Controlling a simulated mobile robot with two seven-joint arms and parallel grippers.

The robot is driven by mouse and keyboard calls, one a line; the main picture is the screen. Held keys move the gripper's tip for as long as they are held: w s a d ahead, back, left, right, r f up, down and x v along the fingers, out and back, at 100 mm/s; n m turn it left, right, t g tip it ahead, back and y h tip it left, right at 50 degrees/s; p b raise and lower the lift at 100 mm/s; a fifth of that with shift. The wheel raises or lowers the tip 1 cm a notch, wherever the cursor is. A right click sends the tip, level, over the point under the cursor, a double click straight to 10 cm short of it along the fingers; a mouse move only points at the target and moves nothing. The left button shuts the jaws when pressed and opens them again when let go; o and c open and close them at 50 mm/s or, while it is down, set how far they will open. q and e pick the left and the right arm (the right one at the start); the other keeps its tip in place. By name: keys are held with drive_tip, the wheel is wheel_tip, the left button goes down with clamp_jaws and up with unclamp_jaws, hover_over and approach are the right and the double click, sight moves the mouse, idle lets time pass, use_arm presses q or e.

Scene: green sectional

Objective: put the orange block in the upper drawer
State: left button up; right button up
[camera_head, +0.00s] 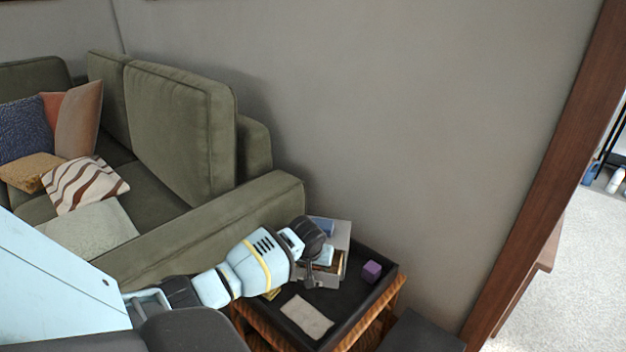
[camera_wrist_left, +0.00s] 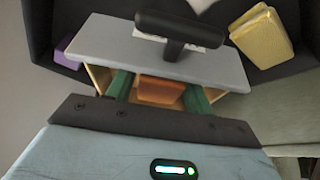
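The orange block (camera_wrist_left: 160,90) shows in the left wrist view between the two green fingers of my left gripper (camera_wrist_left: 158,88). The fingers are apart, one at each side of the block, at the opening of a wooden drawer. I cannot tell whether they press on the block. The pulled-out drawer has a grey front (camera_wrist_left: 95,42) with a black handle (camera_wrist_left: 180,28). In the head view my left gripper (camera_head: 311,276) is at the small grey drawer unit (camera_head: 342,232), and the orange block cannot be made out there. My right gripper is not in view.
The drawer unit stands in a black tray (camera_head: 345,318) on a wooden side table. A purple block (camera_head: 371,271), a pale cloth (camera_head: 307,316) and a yellow object (camera_wrist_left: 262,37) are also there. A green sofa (camera_head: 200,235) stands left and a wall behind.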

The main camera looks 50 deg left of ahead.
use_arm(q)
drive_tip(key=shift+o, duration=0.8)
drive_tip(key=shift+r, duration=0.2)
drive_tip(key=p+v, duration=0.3)
drive_tip(key=v, duration=0.9)
drive_tip(key=shift+p, duration=0.35)
